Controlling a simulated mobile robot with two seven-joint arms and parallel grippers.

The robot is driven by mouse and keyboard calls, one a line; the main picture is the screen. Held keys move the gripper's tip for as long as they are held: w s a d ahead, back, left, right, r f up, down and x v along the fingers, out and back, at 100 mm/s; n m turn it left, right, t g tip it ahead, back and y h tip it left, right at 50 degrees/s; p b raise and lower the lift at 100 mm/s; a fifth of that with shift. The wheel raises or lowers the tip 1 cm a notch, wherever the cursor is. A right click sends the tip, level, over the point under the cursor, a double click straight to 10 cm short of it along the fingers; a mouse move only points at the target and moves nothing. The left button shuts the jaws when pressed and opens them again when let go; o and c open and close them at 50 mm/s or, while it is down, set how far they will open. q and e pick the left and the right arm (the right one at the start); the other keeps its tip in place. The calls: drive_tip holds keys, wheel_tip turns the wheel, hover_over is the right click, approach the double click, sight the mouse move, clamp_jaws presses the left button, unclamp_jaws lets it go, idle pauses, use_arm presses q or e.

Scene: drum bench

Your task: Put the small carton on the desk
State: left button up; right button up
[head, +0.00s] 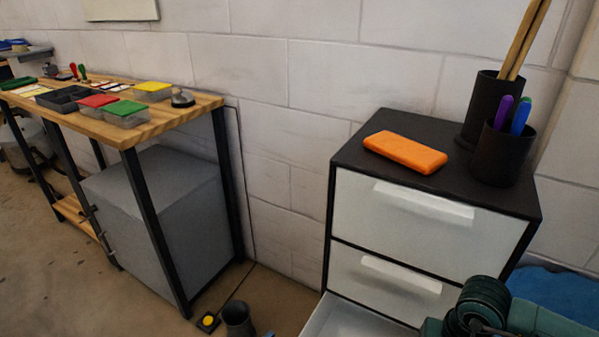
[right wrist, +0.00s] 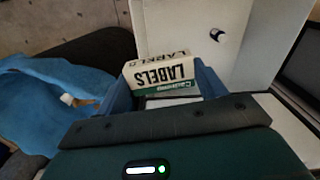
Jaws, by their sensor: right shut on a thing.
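The small carton (right wrist: 162,75) shows in the right wrist view. It is white and green, marked "LABELS", with its lettering upside down in the picture. My right gripper (right wrist: 165,95) has blue fingers on either side of the carton and is shut on it. Part of the carton is hidden behind the gripper body. In the head view a desk with a wooden top (head: 140,127) and dark legs stands at the left against the wall. Neither the carton nor my left gripper can be made out in the head view.
A dark-topped drawer cabinet (head: 350,152) stands at the right, carrying an orange case (head: 405,152) and dark pen cups (head: 502,155). Its low drawer (head: 350,318) is pulled out. Coloured boxes (head: 127,113) and trays crowd the desk. A dark cup (head: 238,318) stands on the floor.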

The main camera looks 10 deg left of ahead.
use_arm(q)
drive_tip(key=s+a+r+n+g+y+p, duration=0.1)
drive_tip(key=r+p, duration=0.4)
drive_tip(key=p, duration=0.8)
drive_tip(key=s+a+g+y, duration=0.1)
drive_tip(key=s+g, duration=0.1)
drive_tip(key=shift+a+g, duration=0.25)
drive_tip(key=shift+g, duration=0.05)
use_arm(e)
drive_tip(key=s+d+r, duration=0.1)
drive_tip(key=r, duration=0.6)
drive_tip(key=s+d+r+n, duration=0.1)
drive_tip(key=s+d+r, duration=0.1)
drive_tip(key=r, duration=0.5)
drive_tip(key=shift+s, duration=0.25)
use_arm(q)
drive_tip(key=shift+f, duration=0.1)
drive_tip(key=shift+a, duration=0.2)
use_arm(e)
drive_tip(key=shift+a, duration=0.25)
